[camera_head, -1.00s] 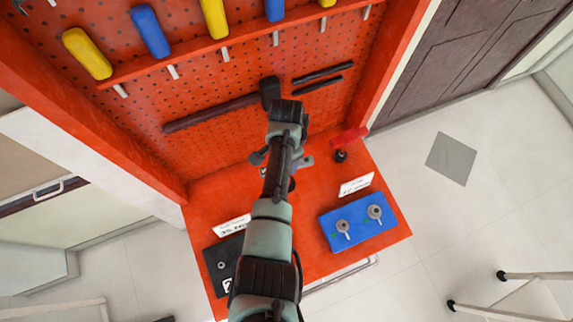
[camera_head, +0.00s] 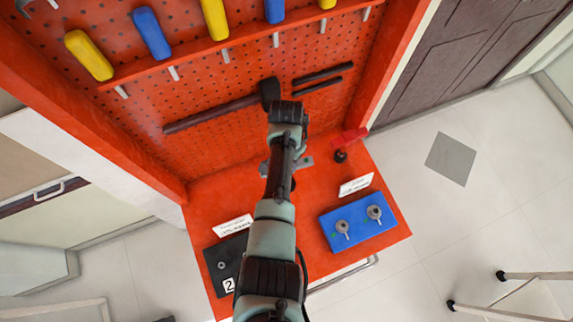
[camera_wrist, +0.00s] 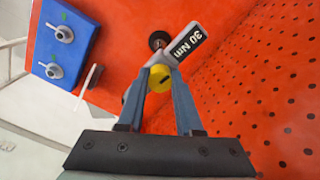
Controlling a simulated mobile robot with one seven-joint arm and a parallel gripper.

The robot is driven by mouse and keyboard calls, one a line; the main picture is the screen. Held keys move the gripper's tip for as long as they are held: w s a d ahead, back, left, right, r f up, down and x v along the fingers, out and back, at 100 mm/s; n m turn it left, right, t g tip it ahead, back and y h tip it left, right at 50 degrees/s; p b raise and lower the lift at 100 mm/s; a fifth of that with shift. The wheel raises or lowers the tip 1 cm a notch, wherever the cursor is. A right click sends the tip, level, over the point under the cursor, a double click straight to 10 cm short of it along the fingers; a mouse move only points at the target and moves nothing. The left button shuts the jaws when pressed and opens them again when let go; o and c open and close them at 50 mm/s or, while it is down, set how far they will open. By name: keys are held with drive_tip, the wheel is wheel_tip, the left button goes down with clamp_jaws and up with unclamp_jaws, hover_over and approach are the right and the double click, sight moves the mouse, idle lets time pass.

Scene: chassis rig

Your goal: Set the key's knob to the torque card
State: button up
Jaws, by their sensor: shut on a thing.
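In the wrist view my gripper (camera_wrist: 158,82) has its two fingers on either side of the key's yellow knob (camera_wrist: 160,77) and is shut on it. The key's grey body (camera_wrist: 142,92) lies beyond the fingers, with a dark display (camera_wrist: 188,46) reading 30 Nm, tilted in the picture. In the head view my arm hides the knob and most of the key; a grey part (camera_head: 305,162) shows beside my wrist. Two white cards stand on the red bench, one at left (camera_head: 233,226) and one at right (camera_head: 356,185). Their print is too small to read.
A blue block (camera_head: 358,222) with two grey fittings stands at the bench's right front. A black plate (camera_head: 226,262) marked 2 is at left front. A red-handled thing with a black knob (camera_head: 341,156) stands at the back right. The pegboard (camera_head: 230,135) rises behind.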

drive_tip(key=m, duration=0.4)
drive_tip(key=o, duration=0.8)
drive_tip(key=shift+o, duration=0.2)
wheel_tip(320, 180, up, 4)
drive_tip(key=p, duration=0.3)
drive_tip(key=shift+r, duration=1)
